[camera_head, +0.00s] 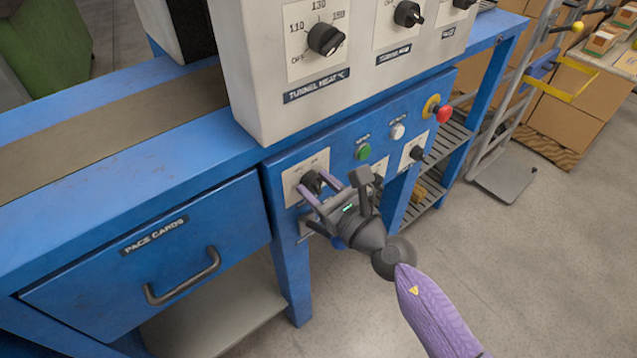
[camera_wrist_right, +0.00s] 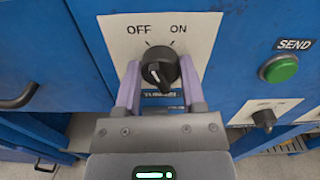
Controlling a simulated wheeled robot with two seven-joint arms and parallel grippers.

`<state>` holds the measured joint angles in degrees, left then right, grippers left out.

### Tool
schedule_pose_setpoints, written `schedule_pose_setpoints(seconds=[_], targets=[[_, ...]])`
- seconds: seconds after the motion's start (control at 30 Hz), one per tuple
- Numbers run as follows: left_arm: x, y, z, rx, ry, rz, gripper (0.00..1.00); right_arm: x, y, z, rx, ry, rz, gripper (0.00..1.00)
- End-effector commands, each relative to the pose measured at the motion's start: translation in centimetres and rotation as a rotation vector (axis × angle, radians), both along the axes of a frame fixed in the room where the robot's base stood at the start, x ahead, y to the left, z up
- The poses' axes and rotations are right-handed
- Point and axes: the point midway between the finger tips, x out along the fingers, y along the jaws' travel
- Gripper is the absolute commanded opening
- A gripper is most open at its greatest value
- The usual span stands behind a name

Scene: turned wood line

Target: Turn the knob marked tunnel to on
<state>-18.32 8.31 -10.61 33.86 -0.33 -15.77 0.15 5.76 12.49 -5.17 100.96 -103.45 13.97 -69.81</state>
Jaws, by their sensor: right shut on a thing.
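The tunnel knob (camera_wrist_right: 161,68) is black and sits on a white plate (camera_wrist_right: 197,32) marked OFF at left and ON at right. Its label (camera_wrist_right: 158,95) is partly hidden behind my right gripper (camera_wrist_right: 160,85). The right gripper's purple fingers are on either side of the knob and shut on it. The pale pointer line on the knob seems to lean to the left, the OFF side. In the head view my right gripper (camera_head: 315,192) reaches the same knob (camera_head: 312,182) on the blue front panel. My left gripper is not in view.
To the right of the knob are a green SEND button (camera_wrist_right: 279,68) and another black knob (camera_wrist_right: 264,118). A red stop button (camera_head: 444,114) is farther right. A drawer handle (camera_head: 183,278) sticks out at left. Temperature knobs (camera_head: 325,39) are on the white box above.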

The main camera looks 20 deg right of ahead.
Motion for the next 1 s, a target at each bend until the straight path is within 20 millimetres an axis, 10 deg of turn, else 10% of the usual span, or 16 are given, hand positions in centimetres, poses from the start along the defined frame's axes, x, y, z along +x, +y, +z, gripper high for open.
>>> schedule_pose_setpoints(seconds=[1.0], targets=[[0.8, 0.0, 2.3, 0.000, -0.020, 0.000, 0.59, 0.1, -0.2, -0.1, 0.751, 0.275, -0.001, 0.00]])
